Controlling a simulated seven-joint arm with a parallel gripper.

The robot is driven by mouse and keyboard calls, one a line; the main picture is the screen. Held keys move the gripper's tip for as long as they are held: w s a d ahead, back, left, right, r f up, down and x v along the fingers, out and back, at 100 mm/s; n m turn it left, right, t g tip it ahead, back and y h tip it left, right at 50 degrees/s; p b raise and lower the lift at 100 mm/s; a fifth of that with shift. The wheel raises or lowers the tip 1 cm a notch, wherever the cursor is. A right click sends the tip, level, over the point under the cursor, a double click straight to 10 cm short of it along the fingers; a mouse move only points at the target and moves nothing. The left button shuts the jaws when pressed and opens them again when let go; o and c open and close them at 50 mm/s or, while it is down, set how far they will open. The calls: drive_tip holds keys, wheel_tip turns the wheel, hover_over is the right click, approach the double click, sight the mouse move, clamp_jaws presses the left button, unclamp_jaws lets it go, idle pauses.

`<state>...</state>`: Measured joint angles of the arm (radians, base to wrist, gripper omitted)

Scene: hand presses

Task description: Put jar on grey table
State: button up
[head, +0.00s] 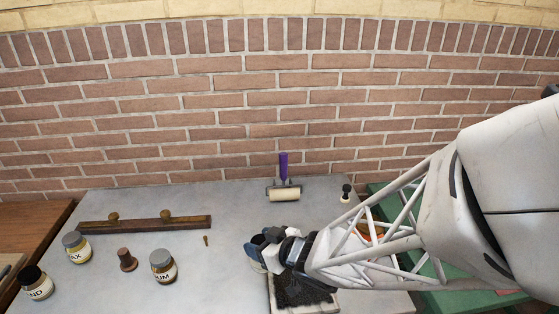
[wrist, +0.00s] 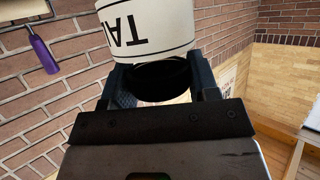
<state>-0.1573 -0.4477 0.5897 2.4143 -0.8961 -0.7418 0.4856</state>
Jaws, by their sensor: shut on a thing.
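The jar (wrist: 150,25) is pale with a label reading "TA", upside down in the wrist view, and has a dark lid end between the fingers. My gripper (wrist: 160,80) is shut on it there. In the head view my gripper (head: 276,248) reaches in from the right over the grey table (head: 225,285). The held jar is small and mostly hidden by the fingers there. The jar appears over the table, just left of and partly above a dark bristly pad; I cannot tell its height or any contact.
On the grey table stand jars marked "AX" (head: 77,247), "UM" (head: 163,266) and "ND" (head: 37,283), a brown knob (head: 127,260), a wooden bar (head: 145,225), a purple-handled roller (head: 284,192) and a black-knobbed stamp (head: 346,193). The dark pad (head: 302,291) lies under my gripper. A green table (head: 470,301) is at right.

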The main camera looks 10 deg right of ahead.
drive_tip(key=w+d+f, duration=0.1)
drive_tip(key=w+d, duration=0.6)
drive_tip(key=d, duration=0.5)
drive_tip(key=shift+w+f, duration=0.15)
drive_tip(key=shift+f, duration=0.2)
drive_tip(key=w+a+f, duration=0.1)
drive_tip(key=w, duration=1.4)
drive_tip(key=shift+a+f, duration=0.2)
drive_tip(key=shift+w+f, duration=0.25)
drive_tip(key=shift+f, duration=0.65)
drive_tip(key=shift+w+f, duration=0.2)
drive_tip(key=shift+f, duration=0.7)
